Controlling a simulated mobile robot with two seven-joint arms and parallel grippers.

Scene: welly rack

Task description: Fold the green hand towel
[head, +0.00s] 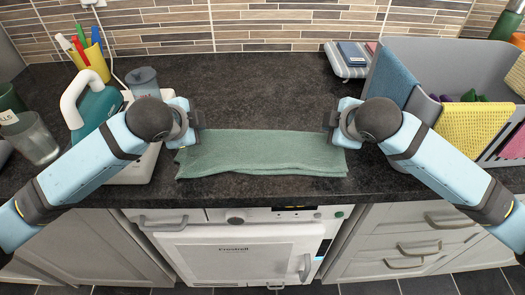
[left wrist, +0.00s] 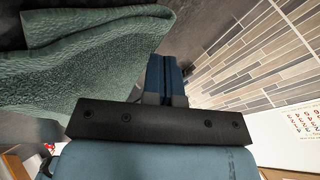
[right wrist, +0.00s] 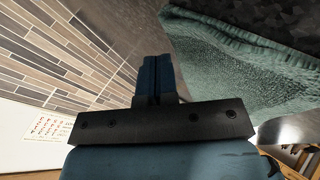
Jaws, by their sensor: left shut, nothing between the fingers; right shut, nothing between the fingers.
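The green hand towel (head: 262,153) lies on the dark worktop in front of me as a wide, flat strip. Layered edges show along its front side, so it looks folded over. My left gripper (head: 199,121) is at its back left corner, and my right gripper (head: 329,122) is at its back right corner. In the left wrist view the blue fingers (left wrist: 165,78) are together and empty, beside the towel (left wrist: 90,60). In the right wrist view the fingers (right wrist: 157,78) are also together and empty, with the towel (right wrist: 245,65) beside them. Whether the fingers touch the cloth is unclear.
A teal-and-white bottle (head: 95,108), a grey cup (head: 143,82) and a yellow pen pot (head: 91,64) stand at left. A grey rack (head: 430,55) with blue and yellow cloths stands at right. The worktop (head: 265,85) behind the towel is clear; its front edge is close.

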